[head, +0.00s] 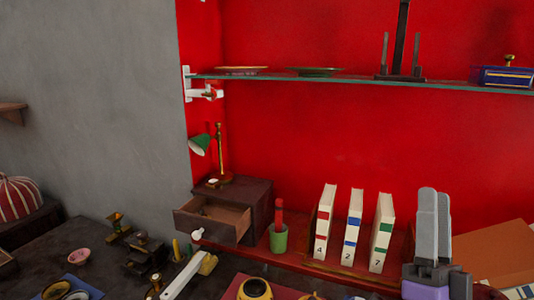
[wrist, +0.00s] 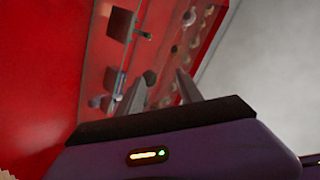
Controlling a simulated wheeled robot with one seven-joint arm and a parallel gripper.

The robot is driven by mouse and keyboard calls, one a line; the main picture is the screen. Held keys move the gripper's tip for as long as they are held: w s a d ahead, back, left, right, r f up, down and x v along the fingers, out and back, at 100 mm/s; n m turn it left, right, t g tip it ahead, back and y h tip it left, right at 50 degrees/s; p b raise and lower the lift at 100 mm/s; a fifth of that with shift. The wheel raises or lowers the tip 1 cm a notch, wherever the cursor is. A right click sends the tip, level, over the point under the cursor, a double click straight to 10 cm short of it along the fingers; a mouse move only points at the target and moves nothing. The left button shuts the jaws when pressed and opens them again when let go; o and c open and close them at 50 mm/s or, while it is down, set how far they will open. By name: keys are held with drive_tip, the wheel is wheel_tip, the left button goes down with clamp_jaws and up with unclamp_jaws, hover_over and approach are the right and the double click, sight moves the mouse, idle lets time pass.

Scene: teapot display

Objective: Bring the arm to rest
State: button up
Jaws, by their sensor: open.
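My gripper (head: 436,192) shows at the lower right of the head view, with its grey fingers pointing up from a purple body. In that view the fingers overlap, so the gap hardly shows. In the wrist view my gripper (wrist: 160,85) has its two fingers apart with nothing held between them. It stands in front of the red wall (head: 330,130), right of the white books. The wrist view looks up at the glass shelf from below, past the fingertips.
A glass shelf (head: 350,80) with dishes and a dark stand runs above. Several white books (head: 353,228) and a green cup (head: 278,238) stand left of my gripper. A small cabinet's drawer (head: 212,220) is pulled open. A brown box (head: 500,252) lies at the right.

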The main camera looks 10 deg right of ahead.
drive_tip(key=s+a+f+n+g+y, duration=0.2)
drive_tip(key=s+a+f+n+y, duration=0.2)
drive_tip(key=f+n+y, duration=0.4)
drive_tip(key=s+a+f+n+g+y, duration=0.2)
drive_tip(key=s+a+f+n+y, duration=0.25)
drive_tip(key=f+n, duration=0.4)
drive_tip(key=s+a+f+m+g, duration=0.1)
drive_tip(key=s+a+f+g, duration=0.1)
drive_tip(key=s+f, duration=0.4)
drive_tip(key=s+a+f+g, duration=0.2)
drive_tip(key=s+f+g, duration=0.3)
drive_tip(key=s, duration=0.8)
wheel_tip(320, 180, down, 2)
drive_tip(key=shift+s+a+f+m, duration=0.2)
drive_tip(key=shift+s+f+m, duration=0.05)
drive_tip(key=shift+s+m, duration=0.1)
